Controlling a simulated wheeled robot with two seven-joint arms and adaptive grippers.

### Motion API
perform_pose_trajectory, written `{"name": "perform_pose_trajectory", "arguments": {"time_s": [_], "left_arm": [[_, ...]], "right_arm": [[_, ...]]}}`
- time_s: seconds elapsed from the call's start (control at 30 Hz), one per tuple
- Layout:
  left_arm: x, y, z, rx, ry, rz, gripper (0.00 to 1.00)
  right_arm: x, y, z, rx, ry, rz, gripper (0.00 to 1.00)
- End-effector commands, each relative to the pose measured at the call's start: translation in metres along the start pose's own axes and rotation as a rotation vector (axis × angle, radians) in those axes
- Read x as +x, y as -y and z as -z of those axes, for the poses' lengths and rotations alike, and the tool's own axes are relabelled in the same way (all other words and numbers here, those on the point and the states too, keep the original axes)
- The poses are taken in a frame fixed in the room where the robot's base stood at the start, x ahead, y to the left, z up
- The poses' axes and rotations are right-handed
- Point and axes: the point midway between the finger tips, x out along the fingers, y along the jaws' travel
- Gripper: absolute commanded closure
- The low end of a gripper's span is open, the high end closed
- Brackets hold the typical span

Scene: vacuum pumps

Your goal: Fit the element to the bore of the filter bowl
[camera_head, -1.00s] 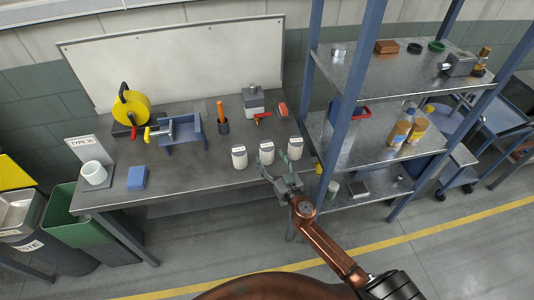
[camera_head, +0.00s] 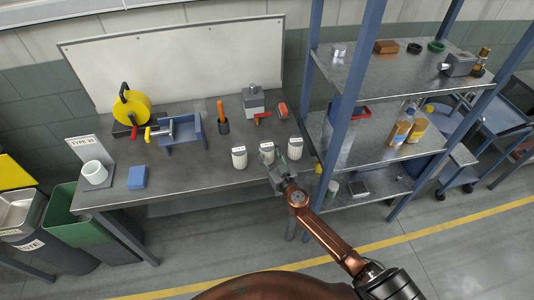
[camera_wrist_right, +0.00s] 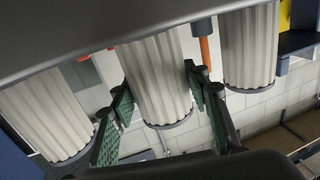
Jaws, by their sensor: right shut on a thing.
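Three white pleated filter elements with labelled tops stand in a row near the table's front edge: a left one (camera_head: 239,158), a middle one (camera_head: 267,148) and a right one (camera_head: 295,148). My right gripper (camera_head: 272,170) is shut on the middle element, which also shows between the green finger pads in the right wrist view (camera_wrist_right: 157,75). The element looks upright at its place in the row. A white hollow cup (camera_head: 95,174), which looks like the filter bowl, stands at the table's left end by a "TYPE" sign. My left gripper is out of view.
A blue block (camera_head: 137,177) lies beside the cup. A blue fixture (camera_head: 183,134), a yellow reel (camera_head: 133,106), an orange-handled tool in a holder (camera_head: 222,126) and a grey unit (camera_head: 253,100) stand farther back. A shelf post (camera_head: 344,115) rises right of the elements. The table's front middle is clear.

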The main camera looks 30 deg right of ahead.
Motion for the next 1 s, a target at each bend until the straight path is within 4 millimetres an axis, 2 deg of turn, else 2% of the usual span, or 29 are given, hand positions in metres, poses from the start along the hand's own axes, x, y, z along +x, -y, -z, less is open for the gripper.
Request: {"name": "perform_pose_trajectory", "arguments": {"time_s": [0.07, 0.33, 0.63, 0.87, 1.0], "left_arm": [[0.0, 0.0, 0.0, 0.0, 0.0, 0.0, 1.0], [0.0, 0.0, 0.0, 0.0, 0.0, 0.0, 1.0], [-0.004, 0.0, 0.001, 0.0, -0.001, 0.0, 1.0], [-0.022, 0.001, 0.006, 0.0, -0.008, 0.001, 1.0], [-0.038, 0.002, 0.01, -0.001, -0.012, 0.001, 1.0]], "right_arm": [[0.0, 0.0, 0.0, 0.0, 0.0, 0.0, 0.69], [0.0, 0.0, 0.0, 0.0, 0.0, 0.0, 0.87], [0.0, 0.0, 0.006, 0.0, -0.002, 0.0, 0.88], [0.0, 0.0, 0.037, 0.0, -0.004, 0.001, 0.88], [-0.021, 0.01, 0.063, 0.003, -0.003, 0.003, 0.88]]}}
